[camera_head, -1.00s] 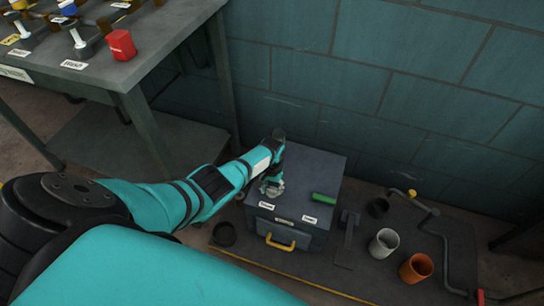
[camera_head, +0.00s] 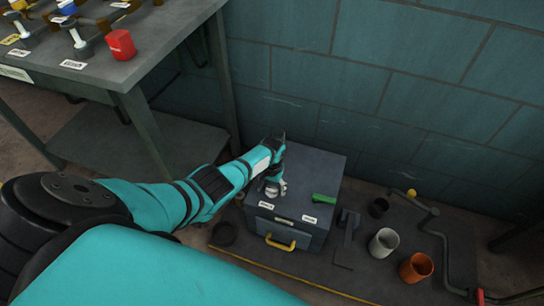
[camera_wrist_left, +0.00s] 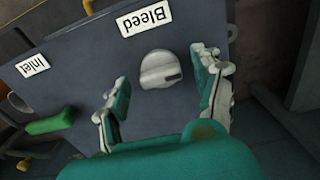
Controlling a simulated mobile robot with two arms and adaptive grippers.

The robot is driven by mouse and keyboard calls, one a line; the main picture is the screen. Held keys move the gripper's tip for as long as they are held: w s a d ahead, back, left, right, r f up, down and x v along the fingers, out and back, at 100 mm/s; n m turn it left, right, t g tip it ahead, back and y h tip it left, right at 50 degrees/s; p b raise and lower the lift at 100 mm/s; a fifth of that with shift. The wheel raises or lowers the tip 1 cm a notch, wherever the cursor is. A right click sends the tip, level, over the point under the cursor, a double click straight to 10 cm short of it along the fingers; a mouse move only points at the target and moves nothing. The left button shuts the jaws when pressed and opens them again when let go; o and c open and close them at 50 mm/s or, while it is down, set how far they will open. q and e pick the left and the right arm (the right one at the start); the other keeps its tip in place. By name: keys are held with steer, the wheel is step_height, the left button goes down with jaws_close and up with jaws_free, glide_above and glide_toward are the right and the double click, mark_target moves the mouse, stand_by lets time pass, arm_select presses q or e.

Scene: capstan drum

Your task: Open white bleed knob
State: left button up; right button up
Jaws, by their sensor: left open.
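The white bleed knob (camera_wrist_left: 160,70) is a round white cap with a dark slot, on the top of a grey box beside the "Bleed" label (camera_wrist_left: 145,19). My left gripper (camera_wrist_left: 159,73) is open above the box top, with one finger on each side of the knob. I cannot tell whether the fingers touch it. My right gripper is not in view.
A green handle (camera_head: 324,198) lies on the box top near the "Inlet" label (camera_wrist_left: 33,65). A yellow handle (camera_head: 280,243) is on the box front. A grey cup (camera_head: 383,242), an orange cup (camera_head: 416,267) and a bent pipe (camera_head: 440,240) are at the right. A workbench (camera_head: 150,60) stands at the left.

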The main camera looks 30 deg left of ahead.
mark_target(272, 189)
arm_select(q)
steer(key=shift+r, duration=0.15)
step_height(272, 189, up, 12)
stand_by(0.5)
steer(key=shift+f, duration=0.2)
